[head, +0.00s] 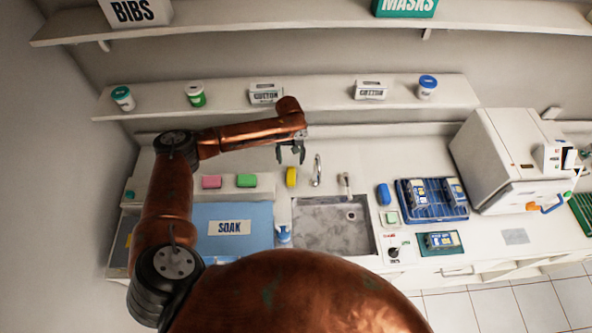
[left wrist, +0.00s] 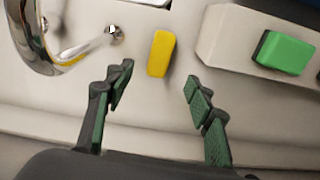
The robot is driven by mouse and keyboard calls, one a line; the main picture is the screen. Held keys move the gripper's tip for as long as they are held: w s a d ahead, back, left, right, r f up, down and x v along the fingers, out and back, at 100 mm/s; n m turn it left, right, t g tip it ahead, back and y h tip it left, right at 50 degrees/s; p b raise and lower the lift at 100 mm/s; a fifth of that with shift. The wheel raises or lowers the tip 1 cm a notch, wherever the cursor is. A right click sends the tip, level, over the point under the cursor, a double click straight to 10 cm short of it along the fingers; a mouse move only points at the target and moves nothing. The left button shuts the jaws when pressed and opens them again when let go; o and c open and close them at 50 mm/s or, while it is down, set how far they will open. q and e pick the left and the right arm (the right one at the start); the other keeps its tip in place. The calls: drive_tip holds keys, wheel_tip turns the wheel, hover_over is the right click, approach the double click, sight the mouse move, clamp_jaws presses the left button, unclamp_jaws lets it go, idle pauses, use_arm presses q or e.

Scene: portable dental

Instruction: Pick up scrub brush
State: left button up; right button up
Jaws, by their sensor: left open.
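My left gripper (head: 291,153) is open and empty above the back of the counter, just behind the sink's left end. A yellow block (head: 291,177) stands below it in the head view. In the left wrist view, the yellow block (left wrist: 161,53) lies ahead of the gap between the open fingers (left wrist: 157,92), apart from both. No bristles show on it, so I cannot tell whether it is the scrub brush. A small upright item (head: 345,182) behind the sink is too small to identify. My right gripper is not in view.
The chrome faucet (left wrist: 45,45) is close on the left in the wrist view. A green block (left wrist: 284,52) sits on a pale raised block at right. The sink (head: 333,228), blue SOAK tray (head: 258,214) and blue rack (head: 410,208) occupy the counter. A shelf (head: 320,113) runs behind.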

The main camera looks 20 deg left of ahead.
sight(291, 174)
use_arm(q)
wheel_tip(291, 174, down, 2)
drive_tip(key=shift+w+f+b, duration=0.1)
drive_tip(key=shift+f+b, duration=0.05)
drive_tip(key=shift+b, duration=0.75)
wheel_tip(291, 174, down, 3)
drive_tip(key=b, duration=0.3)
drive_tip(key=shift+w+f, duration=0.15)
drive_tip(key=shift+f, duration=0.25)
drive_tip(key=shift+a+f, duration=0.1)
drive_tip(key=shift+f, duration=1.4)
drive_tip(key=f, duration=0.3)
drive_tip(key=shift+s+f+p, duration=0.2)
drive_tip(key=shift+f+p, duration=0.05)
drive_tip(key=shift+p, duration=0.15)
drive_tip(key=shift+f, duration=0.5)
drive_tip(key=shift+c, duration=0.7)
drive_tip(key=c, duration=1.1)
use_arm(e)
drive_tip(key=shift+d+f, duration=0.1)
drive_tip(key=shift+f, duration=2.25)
